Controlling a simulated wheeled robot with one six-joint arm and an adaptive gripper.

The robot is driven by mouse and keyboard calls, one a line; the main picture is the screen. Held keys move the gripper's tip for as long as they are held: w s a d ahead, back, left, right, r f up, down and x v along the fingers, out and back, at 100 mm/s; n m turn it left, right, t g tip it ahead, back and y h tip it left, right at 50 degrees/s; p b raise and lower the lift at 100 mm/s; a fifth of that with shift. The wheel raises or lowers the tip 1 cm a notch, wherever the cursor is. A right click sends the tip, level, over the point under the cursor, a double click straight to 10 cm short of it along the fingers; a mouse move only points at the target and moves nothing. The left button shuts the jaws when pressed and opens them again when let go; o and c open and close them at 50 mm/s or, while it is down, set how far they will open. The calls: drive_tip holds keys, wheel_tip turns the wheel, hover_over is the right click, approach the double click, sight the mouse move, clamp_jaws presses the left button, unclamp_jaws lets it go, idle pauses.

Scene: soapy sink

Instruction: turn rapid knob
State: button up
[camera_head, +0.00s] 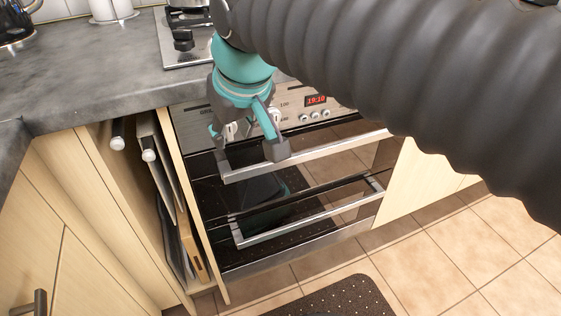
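The oven's steel control panel (290,108) runs under the counter edge, with a red clock display (316,100) and several small round buttons (315,115). My teal and grey gripper (246,142) is in front of the left part of this panel, pointing down, with its fingers spread apart. Small pale knob-like parts (231,130) show beside the fingers; I cannot tell whether the gripper touches them. No label reading "rapid" can be made out, and the gripper hides part of the panel.
The oven door handle (305,157) crosses just below my gripper. A narrow pull-out cabinet (190,215) stands open to the left. A hob with a black knob (183,40) sits on the grey counter (85,70). A dark mat (335,298) lies on the tiled floor.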

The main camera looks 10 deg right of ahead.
drive_tip(key=s+d+f+m, duration=0.2)
drive_tip(key=s+d+f, duration=0.1)
drive_tip(key=d+f, duration=0.5)
drive_tip(key=shift+s+f+h+b, duration=0.3)
drive_tip(key=shift+f, duration=0.3)
